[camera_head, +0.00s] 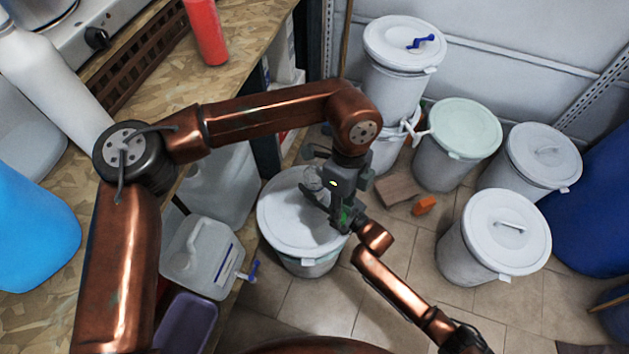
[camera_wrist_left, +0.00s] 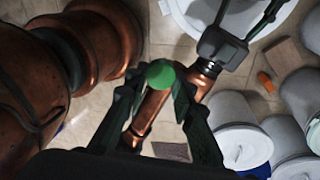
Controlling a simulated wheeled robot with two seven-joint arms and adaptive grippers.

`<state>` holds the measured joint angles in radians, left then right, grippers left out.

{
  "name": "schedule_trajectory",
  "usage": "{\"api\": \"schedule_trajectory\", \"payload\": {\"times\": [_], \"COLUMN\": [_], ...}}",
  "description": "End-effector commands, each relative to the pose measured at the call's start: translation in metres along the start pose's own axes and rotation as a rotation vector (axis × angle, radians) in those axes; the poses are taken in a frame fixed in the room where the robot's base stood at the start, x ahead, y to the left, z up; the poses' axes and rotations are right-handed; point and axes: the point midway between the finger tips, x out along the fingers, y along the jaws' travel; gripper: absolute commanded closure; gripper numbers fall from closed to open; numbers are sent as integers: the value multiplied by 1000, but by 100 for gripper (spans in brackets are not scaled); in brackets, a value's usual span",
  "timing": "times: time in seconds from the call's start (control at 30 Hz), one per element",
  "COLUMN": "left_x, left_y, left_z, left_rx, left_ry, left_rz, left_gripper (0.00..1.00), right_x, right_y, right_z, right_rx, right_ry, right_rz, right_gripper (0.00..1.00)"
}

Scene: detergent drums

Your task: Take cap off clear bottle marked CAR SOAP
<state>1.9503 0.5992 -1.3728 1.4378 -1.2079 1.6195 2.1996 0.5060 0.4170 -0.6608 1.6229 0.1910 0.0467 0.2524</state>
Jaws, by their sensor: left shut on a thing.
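A round green cap (camera_wrist_left: 160,74) sits between the fingertips of my left gripper (camera_wrist_left: 160,92) in the left wrist view, and the gripper is shut on it. In the head view my left gripper (camera_head: 343,205) points down in front of a white drum's lid, and the cap is hard to make out. My right gripper (camera_wrist_left: 238,32) reaches over that lid, close by. A small clear, rounded thing (camera_head: 313,178) shows near its dark fingers in the head view. It may be the clear bottle, but no CAR SOAP marking is readable. Whether my right gripper grips it I cannot tell.
The white drum (camera_head: 275,222) is below both grippers. Several lidded drums stand right, including a green-lidded one (camera_head: 460,128). A brown block and an orange block (camera_head: 425,205) lie on the floor. A translucent jug (camera_head: 205,262) with a blue tap is at left.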

Motion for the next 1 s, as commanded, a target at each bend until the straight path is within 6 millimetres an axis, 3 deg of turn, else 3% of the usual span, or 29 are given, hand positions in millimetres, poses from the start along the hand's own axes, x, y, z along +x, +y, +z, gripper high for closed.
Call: {"api": "schedule_trajectory", "payload": {"times": [0.17, 0.2, 0.4, 0.77, 1.0], "left_x": [-5, -6, -6, -7, -31], "left_y": [3, 4, 5, 2, 11], "left_z": [-3, -3, -4, -2, -8], "left_rx": [1, 0, 1, 1, 0], "left_ry": [-3, -3, -4, -3, -15], "left_rz": [-7, -8, -9, -6, -25], "left_gripper": [100, 100, 100, 100, 100], "right_x": [-2, -2, -3, -5, -45], "right_y": [-1, -1, -2, 0, 0], "right_z": [-2, -2, -4, -1, -6], "right_rx": [-4, -5, -6, -2, -6], "right_ry": [-4, -3, -2, -5, -5], "right_rz": [2, 2, 2, 2, 3], "right_gripper": [100, 52, 39, 38, 38]}}
